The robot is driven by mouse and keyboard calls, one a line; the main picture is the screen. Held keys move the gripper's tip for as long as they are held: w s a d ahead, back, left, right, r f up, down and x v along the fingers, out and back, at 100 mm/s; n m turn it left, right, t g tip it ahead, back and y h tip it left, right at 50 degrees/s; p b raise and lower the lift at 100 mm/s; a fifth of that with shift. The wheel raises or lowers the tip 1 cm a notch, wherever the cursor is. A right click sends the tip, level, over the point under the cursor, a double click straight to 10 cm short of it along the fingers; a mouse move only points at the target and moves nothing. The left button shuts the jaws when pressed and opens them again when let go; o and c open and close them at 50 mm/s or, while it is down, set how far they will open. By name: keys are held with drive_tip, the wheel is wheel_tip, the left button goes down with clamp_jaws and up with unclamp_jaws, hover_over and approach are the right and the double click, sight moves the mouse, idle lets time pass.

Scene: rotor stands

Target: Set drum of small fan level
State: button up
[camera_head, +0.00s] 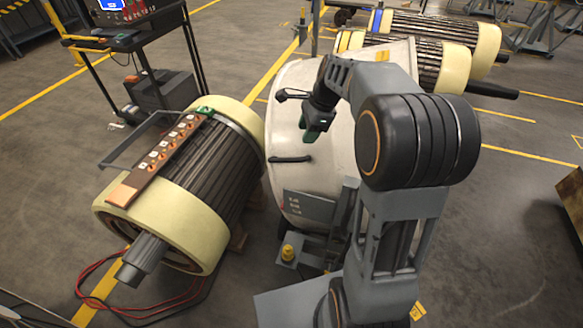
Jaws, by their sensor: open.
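A large off-white drum (285,130), which looks like the fan drum, stands in the middle of the camera_head view. Its left face carries a black handle (290,159) and a second dark handle (292,95) above it. My arm hides much of its right side, and I cannot tell whether it is tilted.
A rotor (222,160) with cream end bands lies close left of the drum, with a copper-coloured strip (168,155) on top. Red cables (100,290) lie on the floor. A black cart (135,45) stands behind left. More rotors (440,35) lie behind right.

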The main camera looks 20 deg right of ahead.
sight(292, 159)
drive_tip(key=w+d+f+m+y+b, duration=0.1)
drive_tip(key=w+d+f+m+b, duration=0.15)
drive_tip(key=w+f+m, duration=0.45)
drive_tip(key=x, duration=0.4)
drive_tip(key=b+x, duration=0.1)
drive_tip(key=x, duration=0.3)
drive_tip(key=s+x, duration=0.1)
drive_tip(key=x, duration=0.4)
drive_tip(key=shift+w+f+b, duration=0.1)
drive_tip(key=shift+b, duration=0.3)
clamp_jaws()
